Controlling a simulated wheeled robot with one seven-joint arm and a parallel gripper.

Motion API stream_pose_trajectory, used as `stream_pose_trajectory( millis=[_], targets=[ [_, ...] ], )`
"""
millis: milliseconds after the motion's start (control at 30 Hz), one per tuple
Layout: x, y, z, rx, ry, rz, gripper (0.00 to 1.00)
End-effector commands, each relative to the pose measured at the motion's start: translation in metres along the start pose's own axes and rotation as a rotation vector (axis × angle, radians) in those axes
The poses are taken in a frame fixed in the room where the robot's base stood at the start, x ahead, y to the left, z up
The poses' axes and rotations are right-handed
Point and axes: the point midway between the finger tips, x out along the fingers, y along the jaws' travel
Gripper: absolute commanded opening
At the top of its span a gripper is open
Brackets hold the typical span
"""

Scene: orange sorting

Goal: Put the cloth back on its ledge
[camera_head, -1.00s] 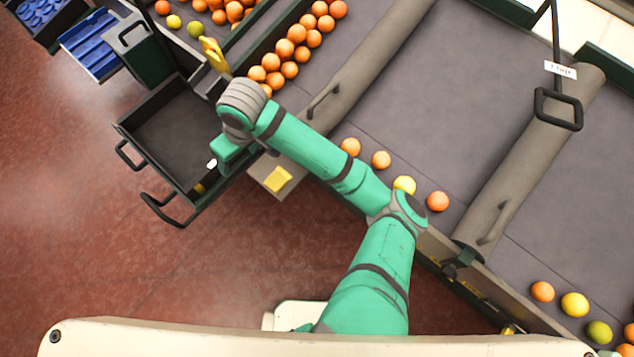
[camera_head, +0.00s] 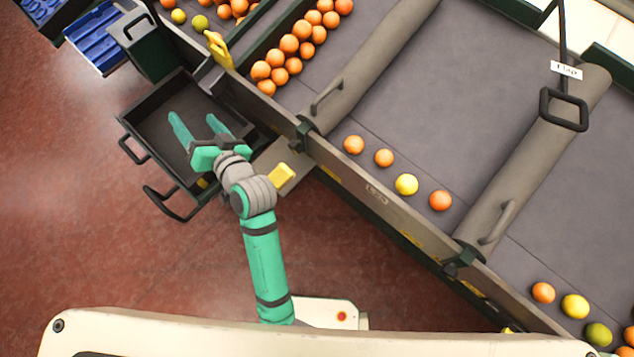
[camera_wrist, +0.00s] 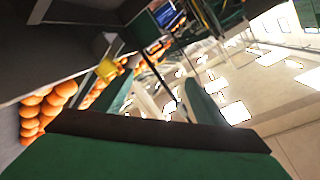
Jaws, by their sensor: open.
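A small folded yellow cloth (camera_head: 283,174) lies on the pale ledge (camera_head: 291,156) that sticks out from the side of the conveyor in the head view. My wrist is just left of the cloth and hides part of the ledge. My gripper (camera_head: 192,117) is open and empty, its two green fingers apart over the dark open bin (camera_head: 148,122). It points away from the cloth. In the wrist view one green finger (camera_wrist: 150,155) fills the bottom; neither cloth nor ledge can be made out there.
Several oranges (camera_head: 289,44) fill a lane beyond. Conveyor rollers, handles and a side rail (camera_head: 375,195) lie to the right. Red floor is clear at left.

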Motion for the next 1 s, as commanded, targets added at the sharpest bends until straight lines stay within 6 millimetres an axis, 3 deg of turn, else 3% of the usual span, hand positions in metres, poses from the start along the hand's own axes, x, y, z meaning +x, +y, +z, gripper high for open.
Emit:
stream_pose_trajectory(
  millis=[267,467,600,800,1000],
  targets=[
    [-0.07,0.066,0.027,0.046,0.181,0.221,0.66],
    [-0.143,0.108,0.053,-0.011,0.254,0.399,0.66],
    [-0.202,0.129,0.07,-0.093,0.274,0.517,0.66],
    [-0.289,0.141,0.085,-0.267,0.266,0.652,0.66],
    [-0.359,0.135,0.087,-0.458,0.229,0.719,0.66]
  ],
)
